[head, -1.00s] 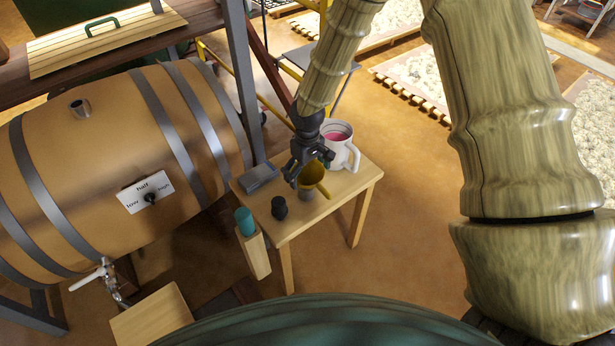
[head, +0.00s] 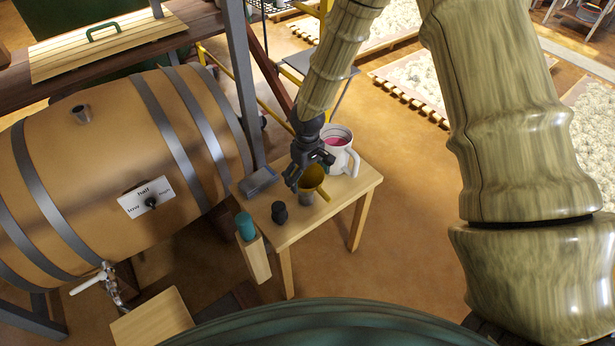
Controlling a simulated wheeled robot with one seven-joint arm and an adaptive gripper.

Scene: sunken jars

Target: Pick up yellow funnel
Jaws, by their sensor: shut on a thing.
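The yellow funnel (head: 314,177) is over the small wooden table, with its handle pointing down and to the right. A small grey cup (head: 306,197) shows just below it. My gripper (head: 301,178) is shut on the funnel at its left side, coming down from above. The gripper's fingers hide part of the funnel's rim. I cannot tell whether the funnel's spout is still inside the grey cup.
A white jug (head: 341,152) with pink content stands close behind the funnel. A black jar (head: 279,212) and a grey box (head: 258,181) are on the table (head: 325,219). A teal cylinder (head: 245,226) sits in a wooden holder at its left edge. A large barrel (head: 110,165) lies at left.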

